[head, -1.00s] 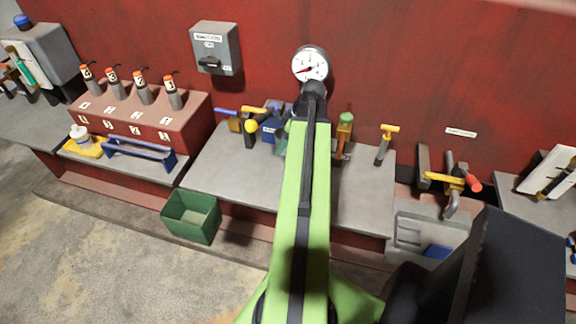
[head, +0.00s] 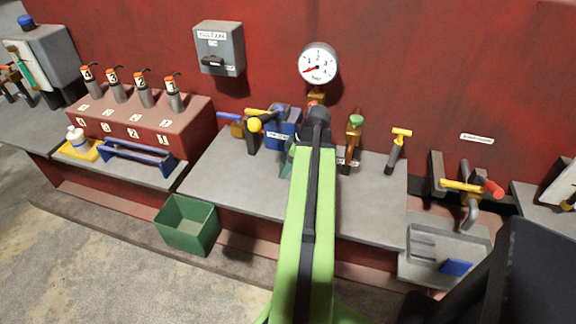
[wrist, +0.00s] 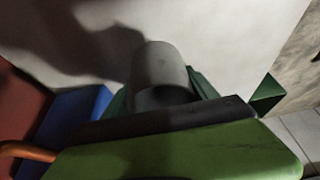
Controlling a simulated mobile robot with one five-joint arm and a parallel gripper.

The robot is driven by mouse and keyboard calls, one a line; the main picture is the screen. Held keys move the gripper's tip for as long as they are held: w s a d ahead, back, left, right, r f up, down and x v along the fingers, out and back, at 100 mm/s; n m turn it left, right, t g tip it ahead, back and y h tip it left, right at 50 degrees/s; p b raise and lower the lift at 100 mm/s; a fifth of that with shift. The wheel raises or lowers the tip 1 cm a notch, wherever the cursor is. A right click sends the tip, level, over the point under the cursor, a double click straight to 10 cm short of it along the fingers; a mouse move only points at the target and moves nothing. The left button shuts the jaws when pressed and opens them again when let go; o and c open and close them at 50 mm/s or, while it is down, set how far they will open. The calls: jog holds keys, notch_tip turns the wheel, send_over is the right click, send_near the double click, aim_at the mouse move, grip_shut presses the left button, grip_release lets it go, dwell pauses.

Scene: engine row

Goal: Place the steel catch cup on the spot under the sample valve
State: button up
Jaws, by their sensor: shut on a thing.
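The grey steel catch cup (wrist: 160,72) shows in the wrist view, between the dark green fingers of my gripper (wrist: 158,95). My gripper is shut on it. In the head view my own arm hides the cup and most of the gripper, which is over the middle bench. A valve with a yellow handle, a red end and a bent grey spout (head: 468,192) is on the wall at the right. I cannot tell whether it is the sample valve. The spot for the cup cannot be made out.
A grey tray (head: 421,267) holding a blue item sits below the right spout. The grey middle bench (head: 372,205) carries several valves and a blue box (head: 284,128). A green bin (head: 187,226) stands in front. A gauge (head: 318,63) hangs on the red wall.

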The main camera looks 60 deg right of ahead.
jog(key=o, duration=1.5)
jog(key=shift+c, duration=0.2)
jog(key=shift+s+r+p, duration=0.1)
jog(key=shift+r+p, duration=0.45)
jog(key=shift+p, duration=0.1)
jog(key=p+v, duration=1)
jog(key=v, duration=0.1)
